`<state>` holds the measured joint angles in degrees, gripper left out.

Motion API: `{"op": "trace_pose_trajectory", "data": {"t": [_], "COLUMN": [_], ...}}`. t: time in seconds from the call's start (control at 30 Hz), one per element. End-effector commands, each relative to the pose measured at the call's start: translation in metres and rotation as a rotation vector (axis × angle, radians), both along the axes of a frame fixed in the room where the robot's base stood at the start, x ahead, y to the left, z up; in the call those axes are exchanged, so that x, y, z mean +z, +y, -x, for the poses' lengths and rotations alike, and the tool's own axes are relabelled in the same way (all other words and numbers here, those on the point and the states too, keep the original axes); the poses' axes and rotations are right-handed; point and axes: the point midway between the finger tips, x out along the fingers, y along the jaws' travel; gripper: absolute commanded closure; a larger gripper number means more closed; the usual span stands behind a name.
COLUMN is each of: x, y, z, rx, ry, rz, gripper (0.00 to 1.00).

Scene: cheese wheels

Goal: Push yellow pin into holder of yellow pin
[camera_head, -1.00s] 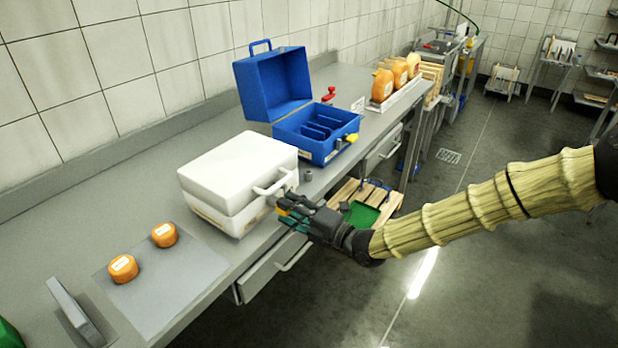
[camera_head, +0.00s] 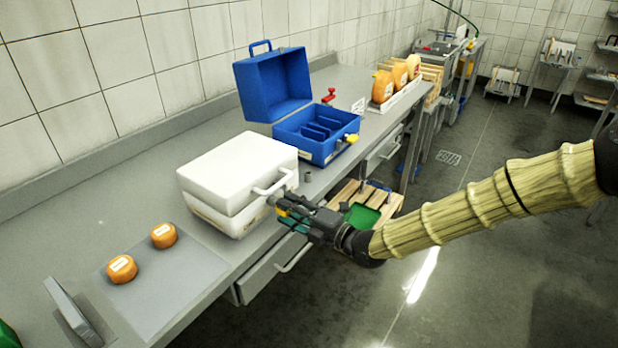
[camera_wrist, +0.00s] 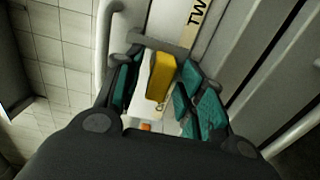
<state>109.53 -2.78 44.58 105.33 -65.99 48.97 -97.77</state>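My gripper (camera_head: 284,207) is at the front of the closed white case (camera_head: 236,165), just below its handle. The wrist view shows its teal-padded fingers (camera_wrist: 155,90) apart. The yellow pin (camera_wrist: 161,76) is a yellow block between them, closer to the right finger; a white strip shows between it and the left finger. In the head view only a bit of yellow (camera_head: 281,213) shows at the fingertips. A grey bar (camera_wrist: 158,45) crosses just beyond the pin; whether it is the pin's holder I cannot tell. The fingers hide part of the area.
An open blue case (camera_head: 312,138) with a yellow piece (camera_head: 351,138) on its front stands behind the white case. Two orange cheeses (camera_head: 122,269) lie on a grey mat (camera_head: 165,290) at the front left. A drawer (camera_head: 270,268) is under the table.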

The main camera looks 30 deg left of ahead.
Motion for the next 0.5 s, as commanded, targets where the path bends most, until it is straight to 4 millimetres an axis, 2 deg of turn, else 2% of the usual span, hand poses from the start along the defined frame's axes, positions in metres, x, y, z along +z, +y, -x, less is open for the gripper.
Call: {"op": "trace_pose_trajectory", "data": {"t": [0.03, 0.17, 0.2, 0.5], "x": [0.0000, 0.0000, -0.0001, -0.0002], "y": [0.0000, 0.0000, -0.0001, -0.0021], "z": [-0.0001, -0.0001, -0.0001, -0.0001], "rx": [0.000, 0.000, 0.000, 0.000], "ry": [0.000, 0.000, 0.000, 0.000], "rz": [0.000, 0.000, 0.000, 0.000], "gripper": [0.73, 0.97, 1.00, 1.00]}}
